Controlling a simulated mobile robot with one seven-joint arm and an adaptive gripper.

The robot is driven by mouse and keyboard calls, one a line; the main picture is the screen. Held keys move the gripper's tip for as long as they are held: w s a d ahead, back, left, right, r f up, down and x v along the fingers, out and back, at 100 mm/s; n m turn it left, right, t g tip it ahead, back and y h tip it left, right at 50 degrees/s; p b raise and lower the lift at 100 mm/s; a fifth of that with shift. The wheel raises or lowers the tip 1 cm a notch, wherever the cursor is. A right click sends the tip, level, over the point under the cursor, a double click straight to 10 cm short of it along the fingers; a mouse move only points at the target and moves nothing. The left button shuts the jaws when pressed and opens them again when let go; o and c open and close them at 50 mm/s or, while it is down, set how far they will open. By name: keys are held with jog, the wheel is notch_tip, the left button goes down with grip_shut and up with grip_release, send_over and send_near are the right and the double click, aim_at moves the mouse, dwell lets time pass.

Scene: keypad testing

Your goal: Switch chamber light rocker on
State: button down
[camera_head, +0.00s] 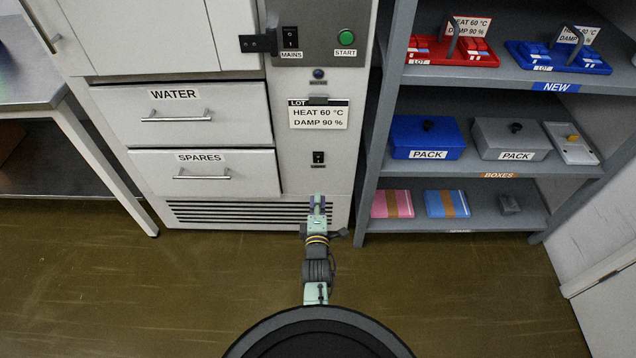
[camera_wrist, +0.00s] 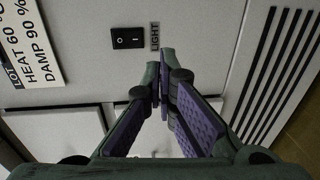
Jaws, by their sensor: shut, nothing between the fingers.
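The chamber light rocker (camera_head: 318,157) is a small black switch low on the cabinet's right-hand panel, under the lot card. In the wrist view the rocker (camera_wrist: 128,38) shows its two white marks, and the LIGHT label (camera_wrist: 155,37) stands beside it. Which side is pressed in I cannot tell. My gripper (camera_head: 318,203) is in front of the vent grille, below the rocker in the head view. In the wrist view my gripper (camera_wrist: 162,66) has its fingertips together and empty, close to the label and rocker. Contact with the panel is not clear.
The lot card (camera_head: 319,114) is above the rocker. Higher up are the MAINS switch (camera_head: 290,37) and the green START button (camera_head: 345,38). The SPARES drawer (camera_head: 205,172) is at left. A grey shelf unit (camera_head: 372,150) stands close at right.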

jog(key=shift+s+f, duration=0.15)
jog(key=shift+s, duration=1.25)
